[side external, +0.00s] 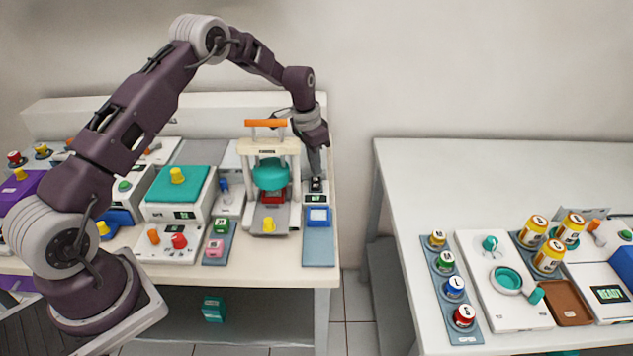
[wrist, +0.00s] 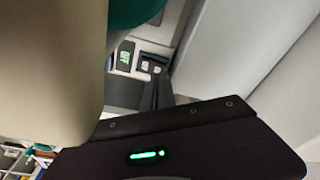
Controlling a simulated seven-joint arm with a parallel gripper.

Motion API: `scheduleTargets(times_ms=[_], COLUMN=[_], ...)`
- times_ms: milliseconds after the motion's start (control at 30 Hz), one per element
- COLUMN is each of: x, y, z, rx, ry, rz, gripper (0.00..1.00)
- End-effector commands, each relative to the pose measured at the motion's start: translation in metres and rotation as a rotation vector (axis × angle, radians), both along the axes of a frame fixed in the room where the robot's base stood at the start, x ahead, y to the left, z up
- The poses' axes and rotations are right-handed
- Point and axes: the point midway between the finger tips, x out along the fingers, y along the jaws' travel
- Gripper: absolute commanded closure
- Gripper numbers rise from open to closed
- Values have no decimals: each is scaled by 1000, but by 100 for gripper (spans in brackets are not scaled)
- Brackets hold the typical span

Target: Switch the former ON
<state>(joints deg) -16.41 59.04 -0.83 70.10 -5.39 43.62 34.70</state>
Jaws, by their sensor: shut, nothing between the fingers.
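The former (side external: 254,147) is a white frame with an orange top handle (side external: 265,123), a teal dome and a red part beneath, near the table's right end. A small black rocker switch (side external: 316,185) sits on a panel at its right, with a small green-lit display (side external: 317,198) in front. In the wrist view the switch (wrist: 152,62) and the green display (wrist: 124,58) show beside my fingers. My gripper (side external: 316,173) is shut and empty, pointing down just above or at the switch. I cannot tell whether the fingertips touch it. The teal dome (wrist: 134,12) partly shows in the wrist view.
The former's frame stands close on my gripper's left. A teal-lidded box (side external: 178,185) and several coloured knobs fill the left. A second white table (side external: 410,200) stands right, across a gap.

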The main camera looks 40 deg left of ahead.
Motion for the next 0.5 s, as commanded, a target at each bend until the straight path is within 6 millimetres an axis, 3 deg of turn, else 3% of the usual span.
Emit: scheduleTargets(times_ms=[500], x=[0], y=[0], z=[-6], rx=[0], ry=[0], rz=[0], gripper=[100])
